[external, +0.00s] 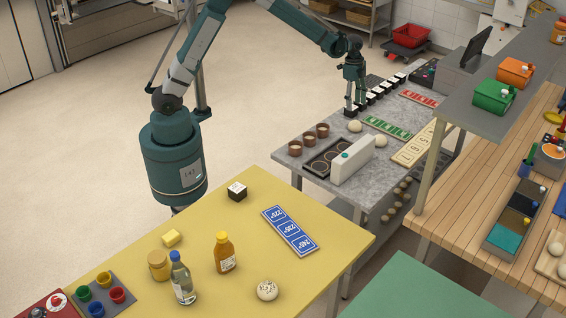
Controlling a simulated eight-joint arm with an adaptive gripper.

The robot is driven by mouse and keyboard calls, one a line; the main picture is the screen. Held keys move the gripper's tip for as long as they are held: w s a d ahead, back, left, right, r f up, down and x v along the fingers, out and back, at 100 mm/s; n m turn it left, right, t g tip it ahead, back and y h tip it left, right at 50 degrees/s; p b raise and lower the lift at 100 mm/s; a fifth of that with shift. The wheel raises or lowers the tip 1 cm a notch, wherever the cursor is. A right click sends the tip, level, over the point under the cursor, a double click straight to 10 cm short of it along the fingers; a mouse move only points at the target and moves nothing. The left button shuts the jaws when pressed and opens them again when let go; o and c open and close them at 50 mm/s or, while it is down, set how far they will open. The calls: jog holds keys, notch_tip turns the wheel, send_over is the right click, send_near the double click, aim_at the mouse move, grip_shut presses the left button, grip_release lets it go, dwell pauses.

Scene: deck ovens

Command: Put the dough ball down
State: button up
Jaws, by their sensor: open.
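My gripper (355,109) points down over the far part of the grey stone-topped table (290,157). It is open, with its fingertips apart. A pale dough ball (355,126) rests on the grey table just below and in front of the fingertips in the picture. I cannot tell whether they touch it. A second pale ball (380,141) lies to its right, beside a white device. A speckled round ball (267,290) lies on the yellow table in front.
Small black-and-white cubes (372,97) run in a row behind and right of my gripper. A green strip (387,128), a white upright device (353,161) and brown cups (309,139) share the grey table. A raised grey shelf (460,108) stands at the right.

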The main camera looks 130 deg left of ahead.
dwell(0.3)
jog(key=w+d+r+t, duration=0.1)
jog(key=w+d+r, duration=0.35)
jog(key=d, duration=0.75)
jog(key=w+d+r+y, duration=0.1)
jog(key=w+d+r, duration=0.1)
jog(key=d+r, duration=0.85)
jog(key=w+d+r+t, duration=0.1)
jog(key=w+d+r, duration=0.25)
jog(key=d, duration=1.05)
jog(key=s+d+t, duration=0.1)
jog(key=s+d, duration=0.4)
jog(key=d, duration=0.7)
jog(key=s+d+t, duration=0.1)
jog(key=s+d, duration=0.5)
jog(key=d, duration=0.6)
jog(key=s+d+t+h, duration=0.1)
jog(key=s+d, duration=0.5)
jog(key=d, duration=0.6)
jog(key=shift+d+r+t, duration=0.3)
jog(key=shift+r+t, duration=0.05)
jog(key=shift+t, duration=0.05)
